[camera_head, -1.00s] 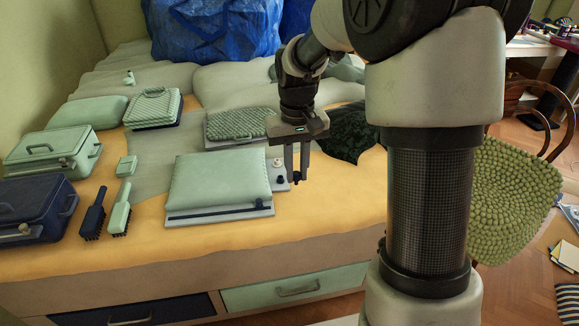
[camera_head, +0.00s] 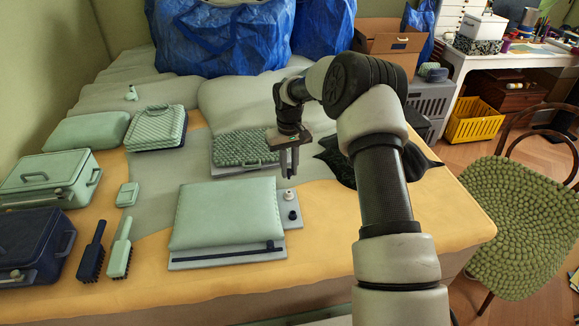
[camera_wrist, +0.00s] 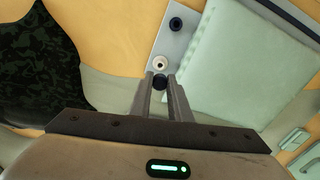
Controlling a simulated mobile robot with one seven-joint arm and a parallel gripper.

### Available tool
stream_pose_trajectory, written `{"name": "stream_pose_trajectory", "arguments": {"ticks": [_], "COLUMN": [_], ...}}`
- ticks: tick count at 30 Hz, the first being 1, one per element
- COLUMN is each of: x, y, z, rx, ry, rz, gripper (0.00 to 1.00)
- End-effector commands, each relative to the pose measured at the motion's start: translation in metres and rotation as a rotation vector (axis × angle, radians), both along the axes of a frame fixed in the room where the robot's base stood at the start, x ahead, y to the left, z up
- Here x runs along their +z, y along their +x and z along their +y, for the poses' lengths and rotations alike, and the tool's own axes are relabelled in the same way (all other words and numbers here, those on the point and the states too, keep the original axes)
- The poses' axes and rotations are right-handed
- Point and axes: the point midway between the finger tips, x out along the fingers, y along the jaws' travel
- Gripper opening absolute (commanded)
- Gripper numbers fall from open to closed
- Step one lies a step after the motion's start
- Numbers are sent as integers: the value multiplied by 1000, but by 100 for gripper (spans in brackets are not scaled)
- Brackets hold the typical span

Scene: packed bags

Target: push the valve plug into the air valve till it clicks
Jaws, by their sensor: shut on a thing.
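A pale green padded cushion (camera_head: 225,212) lies on a grey plate (camera_head: 225,261). On a strip at the plate's right side stand a white round fitting (camera_head: 288,195) and a dark one (camera_head: 293,215); which is the air valve I cannot tell for sure. In the wrist view the white fitting (camera_wrist: 160,63) is just beyond my fingertips, and the dark one (camera_wrist: 175,24) is farther off. My gripper (camera_head: 288,173) points down behind the white fitting. It is shut on a small dark round valve plug (camera_wrist: 160,82), apart from both fittings; the fingers partly hide it.
A textured green case (camera_head: 238,148) lies behind the cushion, close to my gripper. A dark patterned cloth (camera_head: 338,160) is to the right. Green and navy cases, two brushes (camera_head: 119,248) and a small green box (camera_head: 127,194) are at the left. Bare yellow cover (camera_head: 440,210) is at the right.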

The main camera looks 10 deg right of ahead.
Motion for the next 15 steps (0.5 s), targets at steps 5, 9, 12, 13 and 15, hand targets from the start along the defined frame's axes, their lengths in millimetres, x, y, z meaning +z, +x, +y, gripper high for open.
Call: {"name": "stream_pose_trajectory", "arguments": {"ticks": [5, 9, 12, 13, 15], "x": [0, 1, -5, -7, -11], "y": [0, 0, -1, -1, -1], "z": [0, 1, 1, 1, 1], "rx": [0, -1, -1, -1, -1], "ry": [0, 0, 1, 1, 1], "rz": [0, -1, 0, 0, 1], "gripper": [0, 0, 0, 0, 0]}}
